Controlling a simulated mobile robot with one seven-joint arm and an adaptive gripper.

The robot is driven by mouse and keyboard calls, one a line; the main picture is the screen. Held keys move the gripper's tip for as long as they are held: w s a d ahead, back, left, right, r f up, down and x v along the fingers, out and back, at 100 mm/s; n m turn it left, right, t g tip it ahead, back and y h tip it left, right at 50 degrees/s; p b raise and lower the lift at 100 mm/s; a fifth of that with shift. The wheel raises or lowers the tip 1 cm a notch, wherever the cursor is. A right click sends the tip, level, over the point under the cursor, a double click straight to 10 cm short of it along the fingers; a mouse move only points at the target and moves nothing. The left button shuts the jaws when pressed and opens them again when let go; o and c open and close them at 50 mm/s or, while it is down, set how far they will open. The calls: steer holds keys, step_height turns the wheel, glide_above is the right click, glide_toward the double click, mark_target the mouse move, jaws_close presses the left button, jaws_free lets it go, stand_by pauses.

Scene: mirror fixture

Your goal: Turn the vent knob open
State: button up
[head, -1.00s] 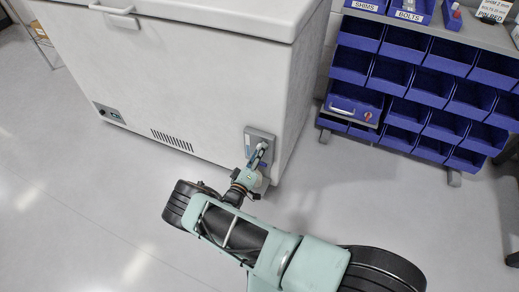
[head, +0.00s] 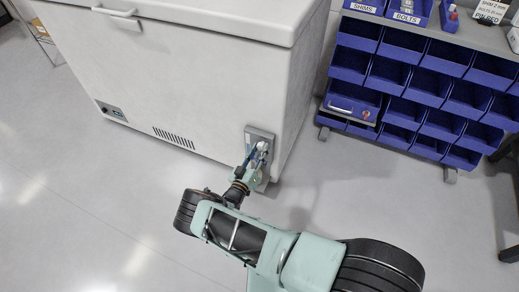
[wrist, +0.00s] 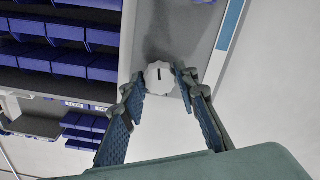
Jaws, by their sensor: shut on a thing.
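The vent knob (wrist: 159,78) is a small white scalloped dial with a dark slot, on a grey plate (wrist: 207,55) with a blue stripe. In the wrist view the slot runs roughly up and down the picture. My gripper (wrist: 163,82) is shut on the knob, with one finger at each side of it. In the head view my gripper (head: 259,153) reaches the plate (head: 262,133) low on the front of the white chest freezer, near its right corner. There the fingers partly hide the knob.
The white chest freezer (head: 200,80) fills the upper left, with a slotted grille (head: 174,137) left of the plate. A rack of blue bins (head: 420,95) stands to the right. The grey floor (head: 80,215) at the left is clear.

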steer(key=shift+a, duration=0.1)
stand_by(0.3)
steer(key=o, duration=1.1)
steer(key=shift+o, duration=0.2)
steer(key=v, duration=1.2)
steer(key=shift+r, duration=0.1)
